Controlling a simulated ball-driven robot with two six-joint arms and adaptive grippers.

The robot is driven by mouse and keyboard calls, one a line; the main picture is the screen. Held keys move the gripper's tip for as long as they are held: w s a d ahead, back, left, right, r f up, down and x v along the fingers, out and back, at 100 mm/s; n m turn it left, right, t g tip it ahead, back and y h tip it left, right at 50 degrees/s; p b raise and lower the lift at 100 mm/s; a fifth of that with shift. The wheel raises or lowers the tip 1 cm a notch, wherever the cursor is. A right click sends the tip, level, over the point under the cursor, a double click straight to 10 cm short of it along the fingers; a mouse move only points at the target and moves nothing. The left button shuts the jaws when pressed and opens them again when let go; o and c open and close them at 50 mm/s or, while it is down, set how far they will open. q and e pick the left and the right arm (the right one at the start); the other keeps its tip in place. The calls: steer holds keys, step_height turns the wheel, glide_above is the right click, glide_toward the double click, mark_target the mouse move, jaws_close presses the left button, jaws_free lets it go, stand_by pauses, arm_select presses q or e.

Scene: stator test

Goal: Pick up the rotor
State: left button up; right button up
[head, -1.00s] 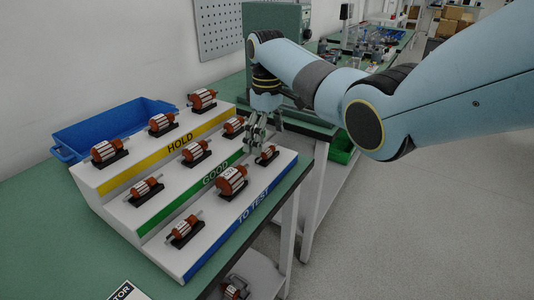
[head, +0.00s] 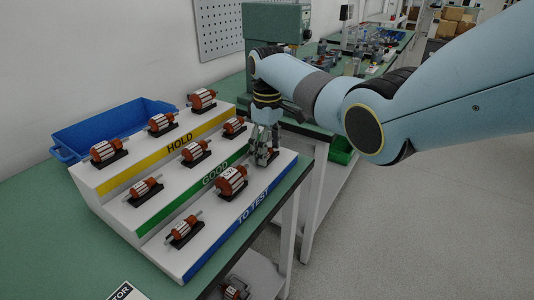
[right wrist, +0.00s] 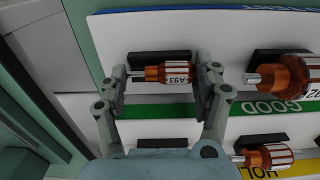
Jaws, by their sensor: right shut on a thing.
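My right gripper (head: 263,157) is at the right end of the lowest step, the one marked TO TEST, in the head view. In the right wrist view its two fingers (right wrist: 165,76) are shut on the two ends of a rotor (right wrist: 170,73), which has a copper-coloured body and a white label reading A93. The rotor lies at its black cradle (right wrist: 160,57); I cannot tell whether it is clear of it. In the head view the fingers mostly hide this rotor. My left gripper is not in view.
A blue bin (head: 75,138) stands behind the rack. The rack sits on a green bench (head: 60,245).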

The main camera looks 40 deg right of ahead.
steer(key=shift+r, duration=0.55)
step_height(320, 180, up, 3)
steer(key=shift+w+f+p, duration=0.1)
steer(key=shift+p, duration=0.2)
steer(key=s+d+r, duration=0.5)
steer(key=d+r, duration=0.2)
steer(key=d, duration=0.3)
steer(key=shift+s+d, duration=0.2)
steer(key=shift+r, duration=0.15)
step_height(320, 180, up, 5)
steer(key=p, duration=0.6)
